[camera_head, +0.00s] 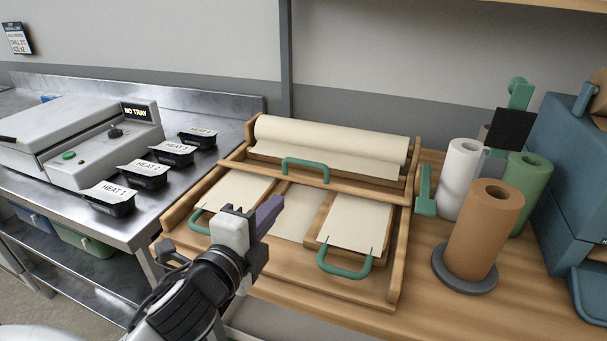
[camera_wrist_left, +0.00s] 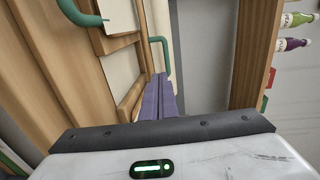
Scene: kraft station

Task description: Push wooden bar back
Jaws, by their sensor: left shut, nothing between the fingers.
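The wooden bar (camera_head: 350,187) lies across the wooden kraft paper station, just in front of the paper roll (camera_head: 330,137). A green handle (camera_head: 306,166) stands on the bar. My left gripper (camera_head: 269,214) is over the front left part of the station, nearer to me than the bar and apart from it. Its purple fingers are shut and empty; they also show in the left wrist view (camera_wrist_left: 158,97). My left gripper hides part of the left board's front. My right gripper is not in view.
Two paper-topped boards with green handles, left (camera_head: 199,221) and right (camera_head: 345,266), lie in the station. Black trays (camera_head: 173,153) stand on the steel counter to the left. Paper towel rolls (camera_head: 484,230) and a blue machine stand at the right.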

